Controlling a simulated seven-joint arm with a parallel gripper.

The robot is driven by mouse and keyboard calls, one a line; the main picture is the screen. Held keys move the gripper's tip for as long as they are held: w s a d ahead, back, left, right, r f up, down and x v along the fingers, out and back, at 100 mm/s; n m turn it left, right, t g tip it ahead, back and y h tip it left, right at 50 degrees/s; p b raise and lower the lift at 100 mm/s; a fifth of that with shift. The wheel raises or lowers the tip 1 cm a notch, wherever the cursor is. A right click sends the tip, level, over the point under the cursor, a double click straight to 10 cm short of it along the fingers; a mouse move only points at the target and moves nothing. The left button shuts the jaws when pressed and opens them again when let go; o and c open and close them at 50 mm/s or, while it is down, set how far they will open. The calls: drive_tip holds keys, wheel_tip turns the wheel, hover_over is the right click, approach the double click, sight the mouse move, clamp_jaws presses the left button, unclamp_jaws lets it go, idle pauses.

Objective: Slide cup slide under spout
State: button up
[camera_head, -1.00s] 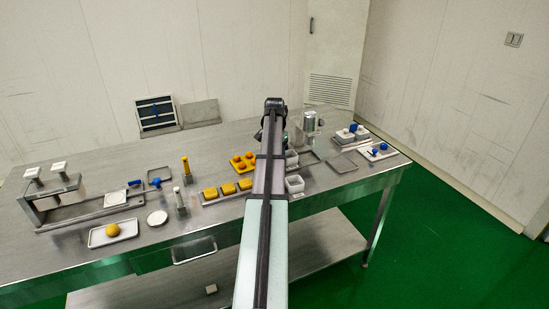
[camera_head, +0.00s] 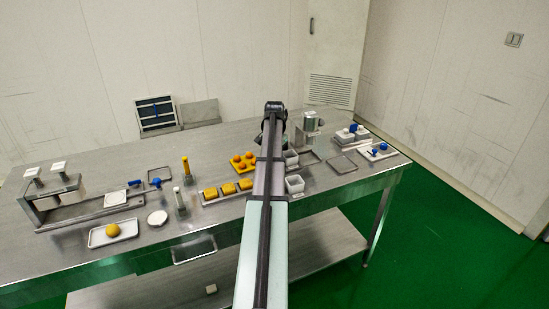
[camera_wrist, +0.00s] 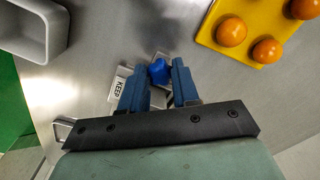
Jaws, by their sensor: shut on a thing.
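In the wrist view, my gripper (camera_wrist: 157,68) has its two blue fingers closed on a blue knob (camera_wrist: 159,72). The knob sits by a light grey piece labelled "KEEP" (camera_wrist: 123,84), apparently the cup slide, though most of it is hidden by the fingers and the gripper body. In the head view, my arm covers the gripper and the held knob. A grey metal unit with a cylinder (camera_head: 311,122) stands just right of my arm's far end. I cannot make out its spout.
A yellow tray with orange balls (camera_head: 243,161) lies left of my arm and shows close in the wrist view (camera_wrist: 238,45). A grey open cup (camera_wrist: 28,30) is on the other side. An empty tray (camera_head: 342,165) lies to the right. A two-post fixture (camera_head: 55,190) stands far left.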

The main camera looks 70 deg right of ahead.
sight(285, 153)
clamp_jaws()
drive_tip(key=s+d, duration=0.3)
drive_tip(key=shift+s+d, duration=0.15)
drive_tip(key=shift+d, duration=0.1)
drive_tip(key=o, duration=0.9)
unclamp_jaws()
drive_tip(key=shift+r, duration=0.1)
wheel_tip(285, 153, up, 14)
drive_tip(key=shift+f, duration=0.2)
